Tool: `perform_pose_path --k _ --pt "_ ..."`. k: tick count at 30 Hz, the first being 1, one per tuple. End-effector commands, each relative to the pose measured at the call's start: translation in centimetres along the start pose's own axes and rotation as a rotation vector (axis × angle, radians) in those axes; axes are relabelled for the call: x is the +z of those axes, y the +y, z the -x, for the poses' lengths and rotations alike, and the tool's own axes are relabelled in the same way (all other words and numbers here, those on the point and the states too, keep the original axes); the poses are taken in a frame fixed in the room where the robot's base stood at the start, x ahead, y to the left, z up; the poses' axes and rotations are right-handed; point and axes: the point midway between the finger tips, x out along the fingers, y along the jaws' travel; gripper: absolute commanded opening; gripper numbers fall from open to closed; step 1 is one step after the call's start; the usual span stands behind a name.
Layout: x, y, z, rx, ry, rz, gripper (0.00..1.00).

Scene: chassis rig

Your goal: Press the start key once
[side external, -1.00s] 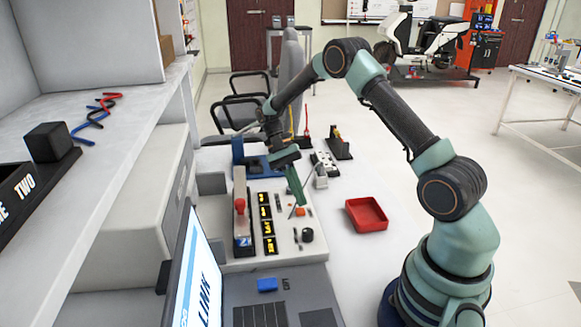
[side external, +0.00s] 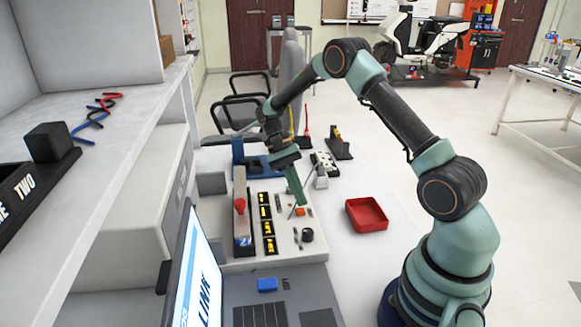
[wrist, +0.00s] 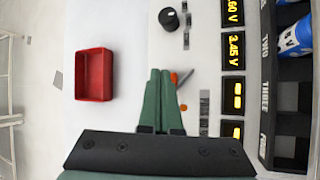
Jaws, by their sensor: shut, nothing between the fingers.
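My gripper (side external: 301,203) points down over the white panel (side external: 286,243) in the side view, its two green fingers together. In the wrist view the shut fingers (wrist: 160,72) reach over the panel with nothing between them. A small orange key (side external: 309,211) is on the panel close beside the fingertips. In the wrist view the orange key (wrist: 174,79) is just right of the fingertips, partly hidden by them. I cannot read a label on it, nor tell whether the fingers touch anything.
Yellow-lit displays (wrist: 233,45) and a black knob (wrist: 169,18) are on the panel. A slotted rack (wrist: 267,90) holds a blue-and-white cell (wrist: 296,40). An empty red tray (side external: 367,214) stands right of the panel, and a laptop (side external: 196,270) in front.

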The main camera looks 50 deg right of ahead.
Motion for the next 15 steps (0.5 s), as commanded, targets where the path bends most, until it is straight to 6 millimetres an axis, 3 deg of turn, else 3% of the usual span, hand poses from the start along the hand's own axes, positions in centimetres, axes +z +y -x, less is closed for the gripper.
perform_pose_path --k 15 --pt "-0.59 -0.12 -0.73 -0.004 -0.002 0.0 0.0"
